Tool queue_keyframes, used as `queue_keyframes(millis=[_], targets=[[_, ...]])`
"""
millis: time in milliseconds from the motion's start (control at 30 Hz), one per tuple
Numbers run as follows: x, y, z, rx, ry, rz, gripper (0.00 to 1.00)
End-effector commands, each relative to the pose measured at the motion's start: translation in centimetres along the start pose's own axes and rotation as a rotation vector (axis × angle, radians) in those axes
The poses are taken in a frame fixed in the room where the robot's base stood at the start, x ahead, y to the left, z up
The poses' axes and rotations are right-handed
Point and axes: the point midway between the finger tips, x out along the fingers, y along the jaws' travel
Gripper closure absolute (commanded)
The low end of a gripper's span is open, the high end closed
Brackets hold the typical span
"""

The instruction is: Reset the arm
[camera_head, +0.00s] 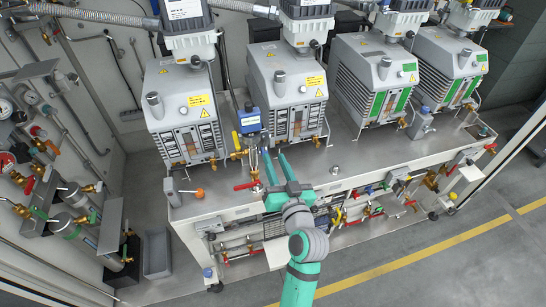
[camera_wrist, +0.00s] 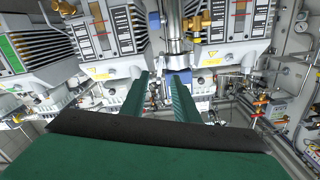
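My gripper (camera_head: 275,155) reaches over the front part of the pump bench in the head view. Its two green fingers are apart, with a visible gap and nothing held between them. In the wrist view my gripper (camera_wrist: 158,74) also shows parted fingers pointing toward the pumps. A steel pipe (camera_wrist: 178,48) stands close beyond the fingertips there; whether it touches a finger I cannot tell. In the head view a blue gauge box (camera_head: 249,121) sits just up and left of the fingertips, between two pumps.
Several grey vacuum pumps (camera_head: 185,115) stand in a row on the metal bench (camera_head: 340,158). Pipes and gauges (camera_head: 30,98) cover the left wall. Open floor (camera_head: 420,275) lies at the lower right.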

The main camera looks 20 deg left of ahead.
Motion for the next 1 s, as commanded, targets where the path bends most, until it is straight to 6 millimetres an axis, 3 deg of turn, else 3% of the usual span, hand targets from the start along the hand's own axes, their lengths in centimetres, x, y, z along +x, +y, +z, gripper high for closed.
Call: queue_keyframes(millis=[700,867,1000], targets=[[-0.9,0.1,0.3,0.001,-0.002,0.006,0.72],[-3.0,1.5,2.8,0.009,-0.016,0.071,0.72],[-6.8,3.4,6.4,0.010,-0.034,0.172,0.72]])
